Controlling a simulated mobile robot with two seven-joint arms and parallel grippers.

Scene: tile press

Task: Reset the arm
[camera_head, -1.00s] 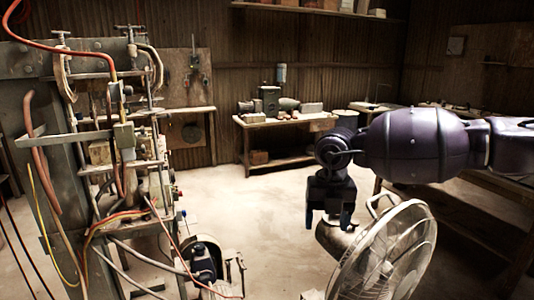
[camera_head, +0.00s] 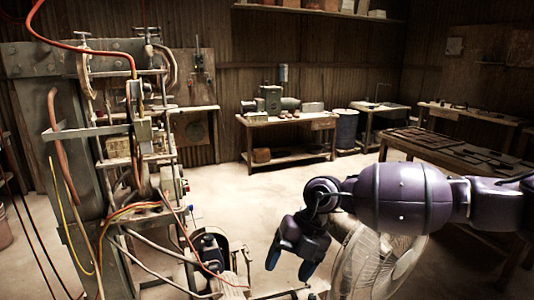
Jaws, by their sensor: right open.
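My right arm (camera_head: 405,197) comes in from the right edge, dark purple and roughly level. My right gripper (camera_head: 290,262) hangs from its wrist, open and empty, with its fingers pointing down. It is in front of and left of the fan, above the open floor. My left gripper is not in view.
A tall tile press (camera_head: 88,150) with hoses and pipes stands on the left. A round caged fan (camera_head: 385,255) is partly hidden behind my right arm. A workbench (camera_head: 285,118) stands at the back, with a long table (camera_head: 450,152) at the right. The middle floor (camera_head: 240,195) is clear.

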